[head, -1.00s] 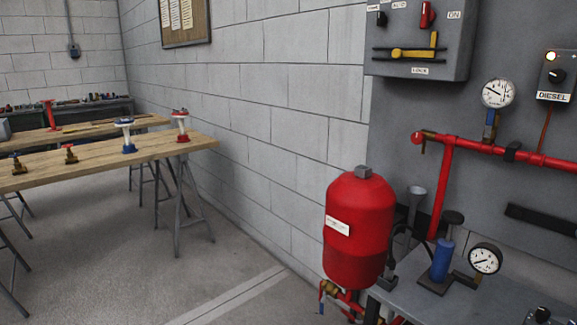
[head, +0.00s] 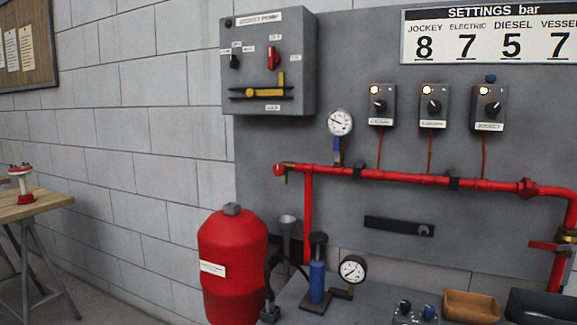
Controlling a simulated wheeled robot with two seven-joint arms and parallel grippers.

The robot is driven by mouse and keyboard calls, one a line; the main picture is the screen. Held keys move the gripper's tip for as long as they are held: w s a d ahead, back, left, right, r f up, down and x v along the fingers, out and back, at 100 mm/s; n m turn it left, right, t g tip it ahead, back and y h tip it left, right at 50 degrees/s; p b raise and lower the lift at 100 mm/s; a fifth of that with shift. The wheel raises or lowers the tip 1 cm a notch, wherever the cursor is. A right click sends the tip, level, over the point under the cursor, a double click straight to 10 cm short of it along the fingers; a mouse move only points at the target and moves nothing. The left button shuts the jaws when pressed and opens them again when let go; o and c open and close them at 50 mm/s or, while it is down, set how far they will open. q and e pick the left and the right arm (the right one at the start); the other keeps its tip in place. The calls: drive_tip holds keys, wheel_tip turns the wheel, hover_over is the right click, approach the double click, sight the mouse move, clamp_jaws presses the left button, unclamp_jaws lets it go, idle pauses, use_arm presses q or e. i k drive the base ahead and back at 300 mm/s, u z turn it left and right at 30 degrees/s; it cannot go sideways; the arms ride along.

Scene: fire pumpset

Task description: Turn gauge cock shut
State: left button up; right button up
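A round white pressure gauge (head: 340,122) is mounted above the red pipe (head: 400,175) on the grey panel. Below it is a short stem with a blue lever (head: 337,146), which looks like the gauge cock. The lever appears to point up and down, in line with the stem, but it is small in view. A second gauge (head: 352,268) sits low on the bench beside a blue cylinder (head: 317,281). Neither of my grippers is in view.
A red vessel (head: 232,255) stands left of the bench (head: 375,308). A grey control box (head: 268,60) is at upper left of the panel, and three switch boxes, one of them (head: 381,104), are right of the gauge. A tan bin (head: 471,305) is at lower right.

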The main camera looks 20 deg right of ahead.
sight(337, 138)
drive_tip(key=u, duration=0.55)
drive_tip(key=k, duration=1.25)
drive_tip(key=u, duration=0.4)
drive_tip(key=i, duration=2)
drive_tip(key=z, duration=1.65)
drive_tip(key=i, duration=1.2)
drive_tip(key=z, duration=1.3)
